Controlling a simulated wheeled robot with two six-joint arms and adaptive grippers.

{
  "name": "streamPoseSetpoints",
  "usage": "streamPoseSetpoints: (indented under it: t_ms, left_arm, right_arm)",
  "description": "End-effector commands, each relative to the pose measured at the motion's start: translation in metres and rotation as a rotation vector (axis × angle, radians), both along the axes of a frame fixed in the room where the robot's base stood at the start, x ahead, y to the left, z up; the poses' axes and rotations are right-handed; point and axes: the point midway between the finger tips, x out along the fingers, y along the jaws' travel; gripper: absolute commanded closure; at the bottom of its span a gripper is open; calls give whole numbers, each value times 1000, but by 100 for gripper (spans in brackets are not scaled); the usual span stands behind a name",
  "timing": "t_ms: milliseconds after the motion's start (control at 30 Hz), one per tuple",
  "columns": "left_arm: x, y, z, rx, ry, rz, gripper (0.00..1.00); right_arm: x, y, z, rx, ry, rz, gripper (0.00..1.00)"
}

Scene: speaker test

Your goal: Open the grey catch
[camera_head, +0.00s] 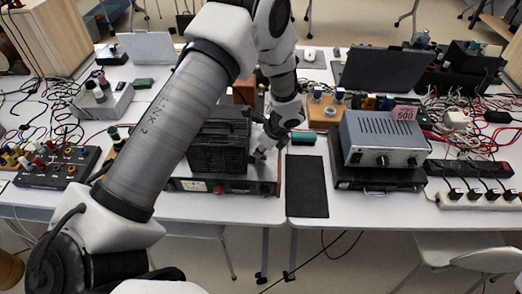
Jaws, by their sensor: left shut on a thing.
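My left gripper (260,153) is at the right side of a black ribbed case (218,150), above the right part of a silver-and-black unit with a dark front panel (222,187). Its fingers are shut on a small part there, which looks like the grey catch. The fingers cover most of that part, so its shape and position are not clear. My left arm crosses the picture and hides the left part of the case. My right gripper is not in view.
A blue-grey power supply (381,138) with a pink "500" tag stands right of a flat black mat (306,186). A power strip (478,200) and tangled cables lie further right. A black knob box (58,167) is at left. White table shows around the mat.

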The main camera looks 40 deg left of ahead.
Motion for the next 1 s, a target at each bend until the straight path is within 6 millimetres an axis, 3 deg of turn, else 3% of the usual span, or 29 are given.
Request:
streamPoseSetpoints:
  t_ms: [700,1000]
  left_arm:
    - [0,-1,-8,-3,7,-673,100]
    - [1,-2,-6,-5,6,-890,100]
  right_arm:
    - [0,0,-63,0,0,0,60]
    - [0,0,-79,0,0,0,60]
